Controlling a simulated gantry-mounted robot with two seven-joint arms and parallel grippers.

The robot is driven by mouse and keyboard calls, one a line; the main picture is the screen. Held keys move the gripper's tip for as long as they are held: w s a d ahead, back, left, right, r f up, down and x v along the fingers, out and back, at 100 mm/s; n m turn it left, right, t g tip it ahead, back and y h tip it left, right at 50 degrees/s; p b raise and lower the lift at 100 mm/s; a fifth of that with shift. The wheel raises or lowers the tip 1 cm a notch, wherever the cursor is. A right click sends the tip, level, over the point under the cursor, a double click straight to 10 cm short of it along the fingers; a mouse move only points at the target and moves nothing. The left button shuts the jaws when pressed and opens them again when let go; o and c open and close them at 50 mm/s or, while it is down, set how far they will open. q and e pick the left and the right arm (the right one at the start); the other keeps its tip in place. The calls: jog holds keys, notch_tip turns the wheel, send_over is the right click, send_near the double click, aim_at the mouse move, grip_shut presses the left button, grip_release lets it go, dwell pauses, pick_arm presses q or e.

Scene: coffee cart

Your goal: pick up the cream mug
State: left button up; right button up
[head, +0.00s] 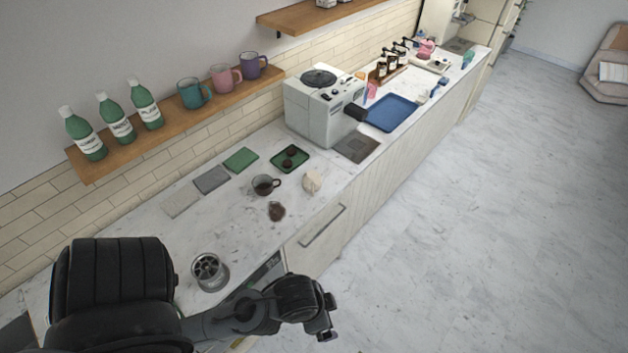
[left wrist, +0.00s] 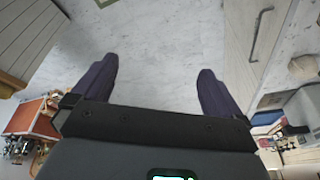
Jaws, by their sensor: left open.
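The cream mug (head: 312,181) stands on the white counter near its front edge, beside a dark glass cup. A cream round shape at the right edge of the left wrist view (left wrist: 303,67) looks like the same mug. My left gripper (head: 326,318) is out over the floor in front of the counter, well apart from the mug. In the left wrist view its two fingers (left wrist: 158,78) are spread with only floor between them. My right gripper is not in view.
The dark glass cup (head: 265,187) and a brown spill (head: 276,211) lie left of the mug. A green tray (head: 290,158) is behind it. A metal cylinder (head: 210,271) stands nearer me. A grey machine (head: 325,108) is further back. The floor in front is clear.

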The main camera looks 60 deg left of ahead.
pick_arm(q)
jog(key=c, duration=1.1)
